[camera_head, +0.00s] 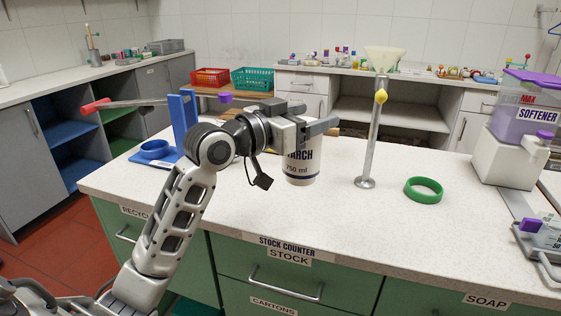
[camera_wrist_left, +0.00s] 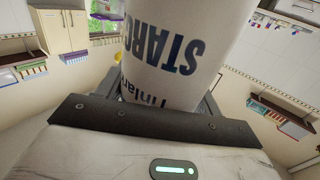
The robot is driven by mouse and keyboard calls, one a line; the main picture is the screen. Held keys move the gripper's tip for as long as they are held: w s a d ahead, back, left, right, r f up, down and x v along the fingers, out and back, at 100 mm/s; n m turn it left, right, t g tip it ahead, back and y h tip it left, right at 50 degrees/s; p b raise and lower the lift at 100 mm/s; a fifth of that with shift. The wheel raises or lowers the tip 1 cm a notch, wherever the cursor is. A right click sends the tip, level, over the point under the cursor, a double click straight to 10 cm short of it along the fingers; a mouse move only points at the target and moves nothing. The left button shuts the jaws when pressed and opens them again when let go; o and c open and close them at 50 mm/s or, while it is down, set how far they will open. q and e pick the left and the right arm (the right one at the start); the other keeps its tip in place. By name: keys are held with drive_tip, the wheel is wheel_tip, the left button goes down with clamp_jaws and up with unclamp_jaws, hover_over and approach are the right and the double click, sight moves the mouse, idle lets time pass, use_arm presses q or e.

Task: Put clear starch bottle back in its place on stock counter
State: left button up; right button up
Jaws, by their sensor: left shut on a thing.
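The starch bottle (camera_head: 302,165) is white with blue lettering, "ARCH" and "750 ml" showing in the head view. It is upright over the stock counter (camera_head: 330,215); I cannot tell whether its base touches the top. My left gripper (camera_head: 318,127) is shut on its upper part, and the gripper hides the bottle's top. In the left wrist view the bottle (camera_wrist_left: 180,60) fills the space between the fingers, its lettering upside down. My right gripper is not in view.
A funnel stand (camera_head: 366,140) stands right of the bottle, with a green ring (camera_head: 423,197) beyond it. A softener dispenser (camera_head: 510,155) is at the far right. A blue stand (camera_head: 184,125) is left, behind my arm. The counter's front middle is clear.

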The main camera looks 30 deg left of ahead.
use_arm(q)
drive_tip(key=w+a+f, duration=0.4)
drive_tip(key=a+f, duration=0.4)
drive_tip(key=f, duration=0.2)
drive_tip(key=shift+a+f+b, duration=0.25)
drive_tip(key=shift+f+b, duration=0.05)
drive_tip(key=shift+f, duration=0.1)
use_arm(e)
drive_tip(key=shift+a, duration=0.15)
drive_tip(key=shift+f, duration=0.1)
use_arm(q)
drive_tip(key=shift+f, duration=0.1)
drive_tip(key=o, duration=1.4)
drive_tip(key=shift+b+v, duration=1.5)
drive_tip(key=shift+v, duration=4.55)
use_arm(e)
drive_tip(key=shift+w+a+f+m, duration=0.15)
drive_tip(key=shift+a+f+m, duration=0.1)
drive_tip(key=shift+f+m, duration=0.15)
